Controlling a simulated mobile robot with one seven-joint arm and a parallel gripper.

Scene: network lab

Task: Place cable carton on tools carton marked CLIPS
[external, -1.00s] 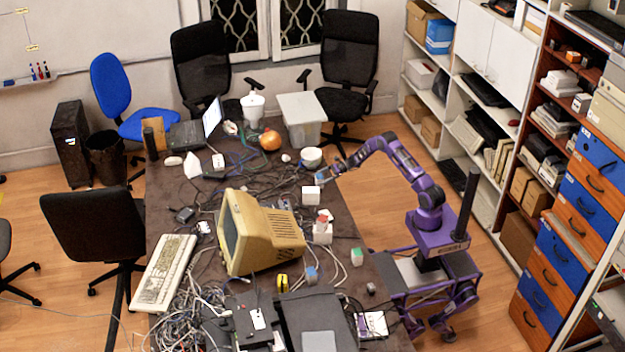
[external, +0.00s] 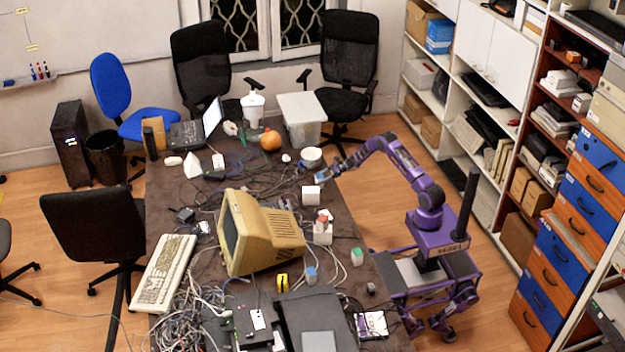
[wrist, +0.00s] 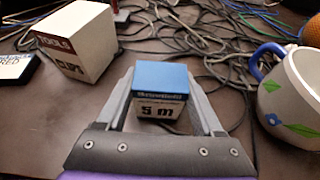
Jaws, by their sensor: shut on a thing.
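The cable carton (wrist: 160,85) is a small box with a blue top and a white front label reading "5 m". My gripper (wrist: 161,95) is shut on it, one finger on each side. In the external view my gripper (external: 330,174) is over the right side of the table, just above and right of a white carton (external: 311,196). In the wrist view a white carton (wrist: 75,40) with a dark red "TOOLS" band stands ahead and left, apart from the held carton.
A white mug (wrist: 290,85) with a blue handle and painted leaves stands close on the right. Loose cables (wrist: 225,50) lie behind the held carton. A dark flat box (wrist: 18,68) lies at far left. A beige monitor (external: 260,235) and stacked small cartons (external: 323,232) stand nearer the front.

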